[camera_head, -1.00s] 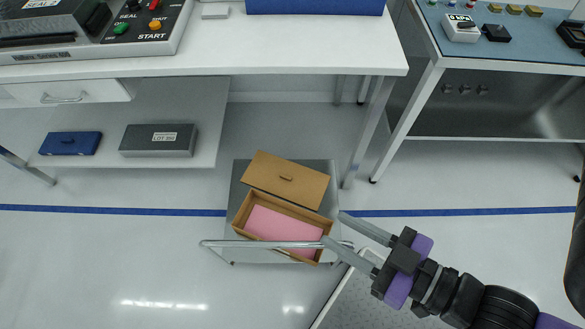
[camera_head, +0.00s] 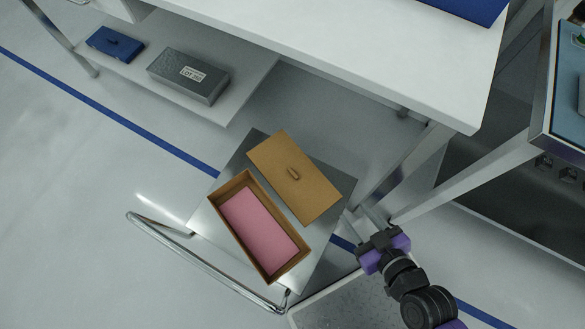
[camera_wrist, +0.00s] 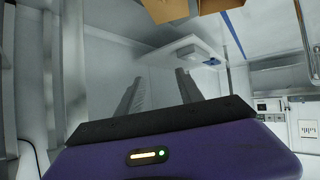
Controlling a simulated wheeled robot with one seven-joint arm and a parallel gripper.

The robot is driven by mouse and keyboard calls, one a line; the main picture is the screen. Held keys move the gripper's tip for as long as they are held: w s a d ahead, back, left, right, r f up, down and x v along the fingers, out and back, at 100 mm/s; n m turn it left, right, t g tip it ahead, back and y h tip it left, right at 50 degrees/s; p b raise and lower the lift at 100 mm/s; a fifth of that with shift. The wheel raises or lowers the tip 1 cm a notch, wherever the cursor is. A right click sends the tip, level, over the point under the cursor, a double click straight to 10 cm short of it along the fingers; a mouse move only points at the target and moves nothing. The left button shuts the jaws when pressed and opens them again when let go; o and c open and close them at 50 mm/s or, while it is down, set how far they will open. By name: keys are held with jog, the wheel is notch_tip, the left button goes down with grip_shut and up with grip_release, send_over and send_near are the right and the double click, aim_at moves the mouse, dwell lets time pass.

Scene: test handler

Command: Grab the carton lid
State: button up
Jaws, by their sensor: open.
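The carton lid (camera_head: 308,196) is a flat brown board with a small raised handle (camera_head: 294,174) in its middle. It lies on a metal cart (camera_head: 213,226), beside the open brown carton (camera_head: 240,241). The carton has a pink inside or content (camera_head: 258,225). My gripper (camera_head: 362,211) is open and empty, right of the lid's lower right corner and apart from its handle. In the wrist view its two grey fingers (camera_wrist: 159,82) are spread with nothing between them. Brown cardboard (camera_wrist: 165,9) shows at the top edge there; I cannot tell whether it is lid or carton.
A white table (camera_head: 370,60) stands behind the cart, its metal leg close to my gripper. Its lower shelf holds a blue box (camera_head: 114,44) and a grey labelled box (camera_head: 187,77). The cart's bar handle (camera_head: 200,262) is at the front. Open floor lies left.

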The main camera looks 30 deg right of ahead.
jog(key=w+f+n+y+b, duration=0.1)
jog(key=w+f+b, duration=0.4)
jog(key=f, duration=0.5)
jog(key=w+f+y+b, duration=0.1)
jog(key=w+f+b, duration=0.5)
jog(key=f, duration=0.5)
jog(key=w+f+n+g+y+b, duration=0.1)
jog(key=w+f+b, duration=0.5)
jog(key=f, duration=0.5)
jog(key=shift+d+f+n+y, duration=0.15)
jog(key=shift+d+n+y, duration=0.15)
jog(key=shift+d+y, duration=0.1)
jog(key=n+y+b, duration=0.1)
jog(key=y+b, duration=0.1)
jog(key=b, duration=0.2)
send_near(293, 173)
jog(key=shift+w+a+f+t, duration=0.1)
jog(key=shift+a+f+t, duration=0.15)
jog(key=shift+a, duration=0.2)
jog(key=shift+w+a+f, duration=0.15)
jog(key=shift+w+f, duration=0.05)
jog(key=shift+w, duration=0.35)
jog(key=b+x, duration=0.1)
jog(key=x, duration=0.2)
jog(key=b+x, duration=0.2)
jog(key=x, duration=0.1)
jog(key=shift+d+f, duration=0.2)
jog(key=shift+d, duration=0.05)
jog(key=shift+w+a+f, duration=0.15)
jog(key=shift+w, duration=0.2)
